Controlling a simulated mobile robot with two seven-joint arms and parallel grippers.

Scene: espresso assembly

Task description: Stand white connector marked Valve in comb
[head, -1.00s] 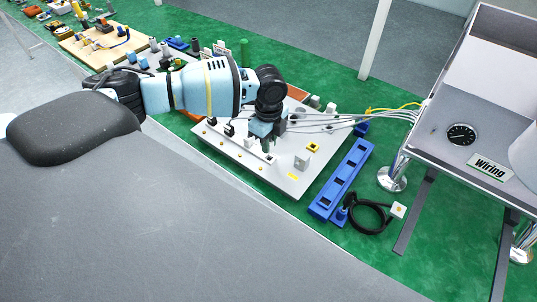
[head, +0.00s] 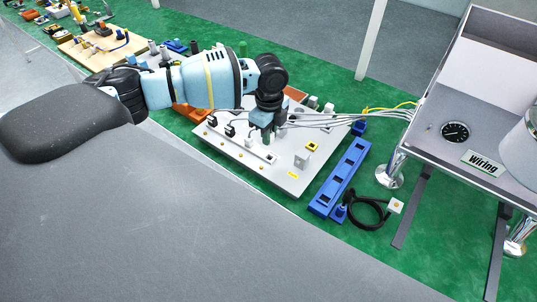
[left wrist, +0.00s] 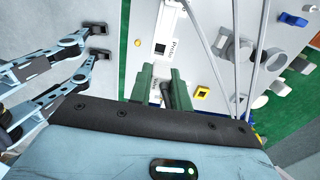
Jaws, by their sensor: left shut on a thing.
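My left gripper (head: 267,136) is over the grey board (head: 288,182), above the far end of a white strip that looks like the comb (head: 252,151). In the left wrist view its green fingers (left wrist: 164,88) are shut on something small. The held thing is mostly hidden; a little white with dark lettering (left wrist: 154,91) shows by the left finger, too small to read. The comb (left wrist: 166,22) runs away from the fingers, with dark slots and a printed label. I cannot tell whether the held piece touches it. My right gripper (left wrist: 98,41) is open and empty at the left.
Grey cables (head: 325,120) run from the board to the machine (head: 440,110) at right. A blue block strip (head: 341,178) and a coiled black cable (head: 367,212) lie right of the board. A yellow-rimmed part (left wrist: 202,92) stands close right of my left fingers.

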